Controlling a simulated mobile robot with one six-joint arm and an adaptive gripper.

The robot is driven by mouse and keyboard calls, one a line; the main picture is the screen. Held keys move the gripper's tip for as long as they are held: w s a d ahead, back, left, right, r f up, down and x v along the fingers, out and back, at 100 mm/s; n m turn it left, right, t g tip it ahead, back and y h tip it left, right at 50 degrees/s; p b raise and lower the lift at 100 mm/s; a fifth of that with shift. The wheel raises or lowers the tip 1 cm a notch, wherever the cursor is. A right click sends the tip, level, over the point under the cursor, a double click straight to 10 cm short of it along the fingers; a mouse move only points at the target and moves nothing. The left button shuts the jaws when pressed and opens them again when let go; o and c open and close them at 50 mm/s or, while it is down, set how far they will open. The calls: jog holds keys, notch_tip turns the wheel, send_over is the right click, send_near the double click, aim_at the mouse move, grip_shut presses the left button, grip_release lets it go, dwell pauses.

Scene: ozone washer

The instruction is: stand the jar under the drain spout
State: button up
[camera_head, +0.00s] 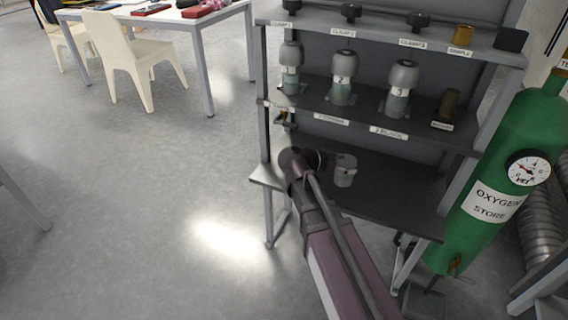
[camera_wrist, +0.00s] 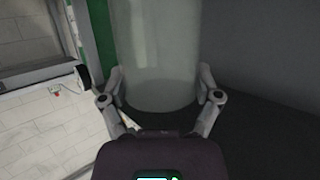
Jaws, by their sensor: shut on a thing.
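A clear glass jar (camera_head: 345,172) shows over the dark lower shelf of the rack in the head view. It fills the upper middle of the wrist view (camera_wrist: 158,55). My gripper (camera_wrist: 160,88) is shut on the jar, one finger on each side, and the jar looks upright. In the head view my wrist partly hides the gripper and the jar's left side. A small brass spout (camera_head: 283,117) sits under the middle shelf at the rack's left end, left of the jar. I cannot tell whether the jar's base touches the shelf.
Three numbered grey-capped bottles (camera_head: 343,80) stand on the middle shelf above. The lower shelf (camera_head: 400,195) is bare to the jar's right. A rack post (camera_head: 264,135) stands at the left end. A green oxygen cylinder (camera_head: 510,170) is close on the right.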

jog(key=s+a+n+t+y, duration=0.3)
jog(key=a+n+t+y, duration=0.4)
jog(key=a, duration=1.1)
jog(key=shift+s+a+r+n+t+y, duration=0.25)
jog(key=shift+a+n+y, duration=0.2)
jog(key=shift+n, duration=0.65)
jog(key=shift+w, duration=0.25)
jog(key=w+f+b, duration=0.1)
jog(key=w, duration=1.4)
jog(key=shift+w+a+f, duration=0.25)
jog(key=shift+w+f, duration=0.05)
jog(key=shift+w, duration=0.05)
jog(key=shift+f, duration=0.1)
jog(key=shift+f+b, duration=1.7)
jog(key=shift+b, duration=0.2)
jog(key=shift+f, duration=0.1)
